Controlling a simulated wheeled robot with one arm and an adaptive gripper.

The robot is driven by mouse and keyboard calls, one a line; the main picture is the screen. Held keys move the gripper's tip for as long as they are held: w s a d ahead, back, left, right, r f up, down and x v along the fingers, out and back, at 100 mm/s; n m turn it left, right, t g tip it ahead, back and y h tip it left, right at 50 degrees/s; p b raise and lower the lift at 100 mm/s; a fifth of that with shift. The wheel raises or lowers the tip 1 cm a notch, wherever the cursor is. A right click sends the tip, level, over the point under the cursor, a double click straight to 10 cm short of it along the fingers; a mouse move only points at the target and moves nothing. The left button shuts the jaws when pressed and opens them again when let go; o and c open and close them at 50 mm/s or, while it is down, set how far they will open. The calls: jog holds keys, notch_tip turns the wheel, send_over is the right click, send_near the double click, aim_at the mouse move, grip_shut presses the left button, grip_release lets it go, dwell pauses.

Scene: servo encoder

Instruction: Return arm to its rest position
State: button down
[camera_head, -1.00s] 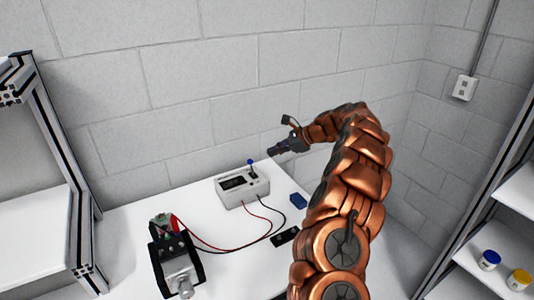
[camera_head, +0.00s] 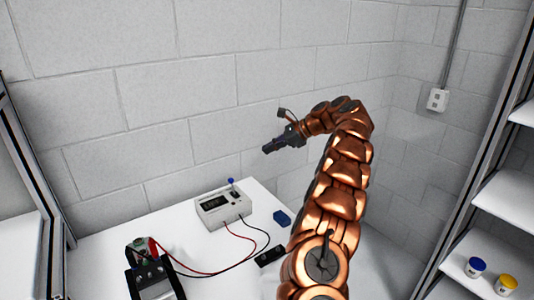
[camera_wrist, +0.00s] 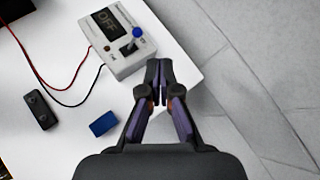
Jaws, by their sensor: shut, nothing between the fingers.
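My gripper (camera_head: 268,148) is at the end of my copper-coloured arm, raised in the air in front of the block wall, above and to the right of the white meter box in the head view. Its fingers (camera_wrist: 159,72) are together and empty in the wrist view. The meter box (camera_head: 222,207) stands on the white table with a blue-knobbed lever up; in the wrist view the box (camera_wrist: 118,40) has a dark display reading OFF. The gripper is apart from everything.
A blue block (camera_head: 282,218) and a black block (camera_head: 270,256) lie on the table (camera_head: 110,248). Red and black wires run from the box to a servo device (camera_head: 150,272) at front left. Shelves with a blue-lidded jar (camera_head: 476,267) and a yellow-lidded jar (camera_head: 505,285) stand right.

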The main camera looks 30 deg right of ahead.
dwell(0.7)
jog(key=s+a+r+n+g, duration=0.2)
jog(key=s+a+n, duration=0.15)
jog(key=a, duration=0.45)
jog(key=s+a+r+n+g, duration=0.1)
jog(key=s+a+r+n, duration=0.2)
jog(key=a, duration=0.6)
jog(key=s+a+r+n+g, duration=0.1)
jog(key=s+a+n+g, duration=0.2)
jog(key=a, duration=0.5)
jog(key=s+a+f+n+g+h, duration=0.1)
jog(key=s+a+f+n, duration=0.15)
jog(key=s, duration=0.55)
jog(key=s+a+f+n+h, duration=0.1)
jog(key=s+a+n+h, duration=0.15)
jog(key=s, duration=0.55)
jog(key=s+a+f+n+g, duration=0.1)
jog(key=s+a+f+n, duration=0.15)
jog(key=s, duration=0.45)
jog(key=s+d+f+n+h, duration=0.2)
jog(key=s+d+f+n, duration=0.1)
jog(key=s, duration=0.6)
jog(key=s+d+f+n+g+h, duration=0.1)
jog(key=s+d+f+n+h, duration=0.2)
jog(key=s, duration=0.6)
jog(key=shift+s+f, duration=0.35)
jog(key=shift+f, duration=0.35)
